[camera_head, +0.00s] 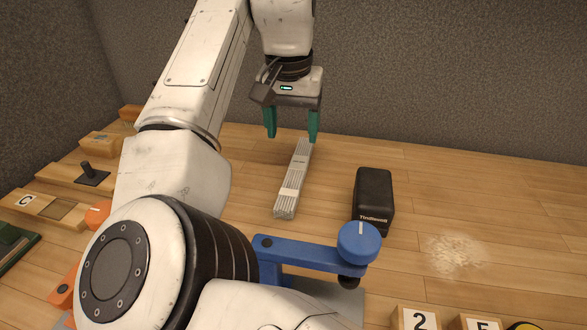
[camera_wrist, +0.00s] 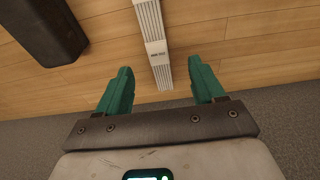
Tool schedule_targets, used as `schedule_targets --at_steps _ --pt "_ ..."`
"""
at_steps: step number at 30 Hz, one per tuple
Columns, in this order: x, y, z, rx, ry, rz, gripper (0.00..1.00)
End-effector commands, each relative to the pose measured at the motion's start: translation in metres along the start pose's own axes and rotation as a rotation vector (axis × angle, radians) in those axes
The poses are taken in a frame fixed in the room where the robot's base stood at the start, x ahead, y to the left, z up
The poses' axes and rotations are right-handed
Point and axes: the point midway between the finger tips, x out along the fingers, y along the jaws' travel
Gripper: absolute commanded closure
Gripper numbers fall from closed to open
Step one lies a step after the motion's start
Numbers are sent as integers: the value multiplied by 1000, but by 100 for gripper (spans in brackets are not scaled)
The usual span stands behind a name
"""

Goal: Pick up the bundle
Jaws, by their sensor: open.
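The bundle (camera_head: 293,180) is a long pale grey-white pack of thin rods with a light band near each end. It lies on the wooden table, running away from me. My gripper (camera_head: 291,136) has green fingers, spread apart and empty, and hangs near the bundle's far end. In the wrist view the bundle (camera_wrist: 152,40) comes down from the top edge, and its end lies between the two fingertips of my gripper (camera_wrist: 160,80) in the picture. I cannot tell exactly how far above the bundle the fingers are.
A black block (camera_head: 373,199) with white lettering stands right of the bundle; it also shows in the wrist view (camera_wrist: 45,28). A blue arm with a round knob (camera_head: 358,242) is in front. Wooden blocks line the left side. A pale scattered patch (camera_head: 456,252) lies right.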

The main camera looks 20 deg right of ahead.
Motion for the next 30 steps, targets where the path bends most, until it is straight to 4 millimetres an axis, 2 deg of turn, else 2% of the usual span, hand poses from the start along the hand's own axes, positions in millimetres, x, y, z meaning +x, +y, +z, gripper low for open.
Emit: schedule_targets --at_steps 4,13,21,30 --pt "24 0 0 -1 0 1 32" --pt "49 2 1 0 -1 0 32" --pt "85 7 2 1 -1 0 32" --pt "91 7 2 1 1 1 32"
